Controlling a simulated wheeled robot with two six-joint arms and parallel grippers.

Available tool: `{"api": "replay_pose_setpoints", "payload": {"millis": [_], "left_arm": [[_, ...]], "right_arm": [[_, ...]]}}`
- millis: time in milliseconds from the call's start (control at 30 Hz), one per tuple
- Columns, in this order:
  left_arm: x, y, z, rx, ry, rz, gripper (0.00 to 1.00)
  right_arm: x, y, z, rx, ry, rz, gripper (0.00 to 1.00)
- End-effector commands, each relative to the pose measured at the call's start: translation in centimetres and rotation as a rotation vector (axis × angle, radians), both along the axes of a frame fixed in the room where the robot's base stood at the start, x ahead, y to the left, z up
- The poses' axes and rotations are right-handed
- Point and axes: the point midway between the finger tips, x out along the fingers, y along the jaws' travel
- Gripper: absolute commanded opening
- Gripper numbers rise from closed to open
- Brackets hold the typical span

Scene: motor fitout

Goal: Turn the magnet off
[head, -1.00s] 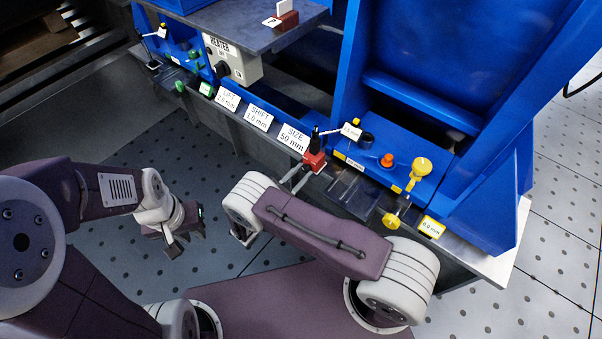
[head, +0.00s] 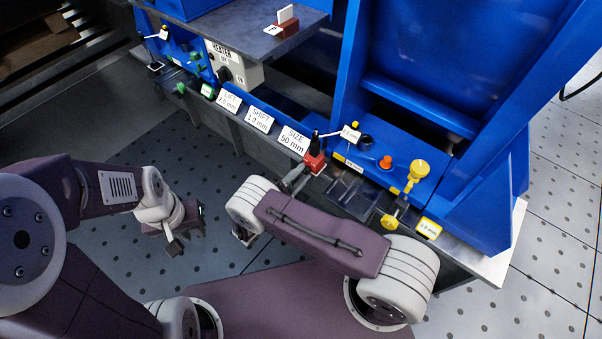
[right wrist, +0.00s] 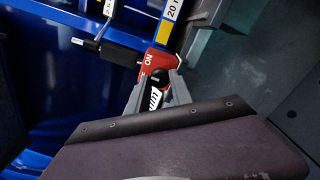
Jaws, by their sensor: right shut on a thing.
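The magnet switch is a red block (head: 315,163) at the front edge of the blue machine, with a black lever above it. The right wrist view shows the red block (right wrist: 157,62) with the word ON facing me. A black knob with white lettering (right wrist: 154,98) is in front of it. My right gripper (right wrist: 158,90) has its grey fingers on both sides of the knob, shut on it, close against the red block. In the head view my right gripper (head: 300,178) is partly hidden by its arm. My left gripper (head: 185,235) hangs over the floor, away from the machine; its finger gap is unclear.
White cards marked LIFT, SHIFT and SIZE (head: 293,140) line the machine's front edge. To the right are an orange button (head: 385,162) and yellow knobs (head: 420,167). A grey heater box (head: 235,66) stands at the left.

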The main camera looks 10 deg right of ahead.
Motion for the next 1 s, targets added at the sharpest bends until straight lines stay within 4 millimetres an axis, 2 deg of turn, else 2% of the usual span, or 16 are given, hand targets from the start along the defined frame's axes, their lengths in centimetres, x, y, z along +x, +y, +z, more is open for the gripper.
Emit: {"api": "replay_pose_setpoints", "payload": {"millis": [500,1000], "left_arm": [[0.0,0.0,1.3,0.000,0.000,0.000,0.23],[0.0,0.0,1.7,0.000,0.000,0.000,0.23]], "right_arm": [[0.0,0.0,0.1,0.269,-0.341,0.000,0.00],[0.0,0.0,0.0,0.381,-0.484,0.000,0.00]]}}
